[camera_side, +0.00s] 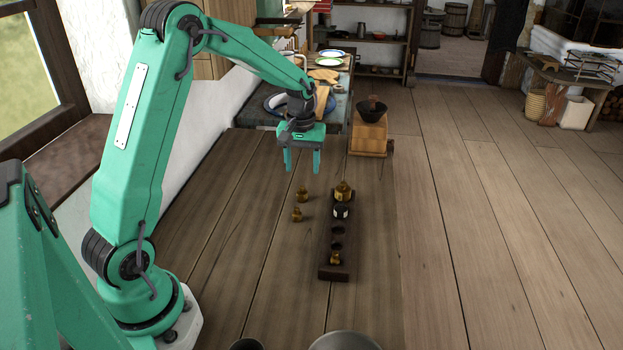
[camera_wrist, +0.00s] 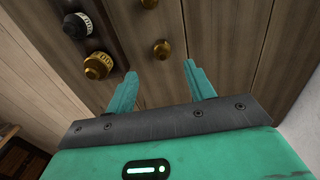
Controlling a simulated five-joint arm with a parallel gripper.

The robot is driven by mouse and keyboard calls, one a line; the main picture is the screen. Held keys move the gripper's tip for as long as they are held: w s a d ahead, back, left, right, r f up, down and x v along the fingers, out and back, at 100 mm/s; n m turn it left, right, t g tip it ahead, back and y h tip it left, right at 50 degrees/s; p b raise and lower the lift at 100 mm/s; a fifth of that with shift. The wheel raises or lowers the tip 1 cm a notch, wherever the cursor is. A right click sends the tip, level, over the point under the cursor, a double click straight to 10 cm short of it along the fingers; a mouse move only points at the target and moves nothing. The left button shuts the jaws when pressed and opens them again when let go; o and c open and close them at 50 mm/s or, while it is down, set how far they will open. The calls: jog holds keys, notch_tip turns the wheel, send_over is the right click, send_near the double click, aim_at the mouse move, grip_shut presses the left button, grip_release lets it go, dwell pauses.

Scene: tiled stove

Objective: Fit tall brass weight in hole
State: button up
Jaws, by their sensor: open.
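Two loose brass weights stand on the wooden table left of the dark block. The farther one (camera_side: 302,194) looks slightly taller and also shows in the wrist view (camera_wrist: 162,49). The nearer one (camera_side: 296,214) is cut by the top edge of the wrist view (camera_wrist: 149,4). The dark block (camera_side: 334,273) has a row of holes, with open holes (camera_side: 338,231) in its nearer half. My gripper (camera_side: 302,168) is open and empty, above and beyond the loose weights, fingers pointing down. In the wrist view its fingertips (camera_wrist: 158,80) lie either side of the farther weight, apart from it.
The block holds a large brass weight (camera_side: 343,190), a black weight with a pale band (camera_side: 340,212) and a small brass weight (camera_side: 335,258). A wooden grinder (camera_side: 369,133) stands behind. Metal vessels (camera_side: 343,341) sit at the front edge. Table left of the weights is clear.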

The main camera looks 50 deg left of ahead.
aim_at(302, 186)
jog(key=shift+w+a+f, duration=0.15)
jog(key=shift+a+f, duration=0.1)
jog(key=shift+f, duration=0.2)
jog(key=shift+f, duration=0.1)
jog(key=shift+f, duration=1.2)
jog(key=shift+f, duration=0.1)
jog(key=shift+f, duration=2.5)
jog(key=shift+c, duration=0.2)
grip_shut()
jog(key=shift+r, duration=0.15)
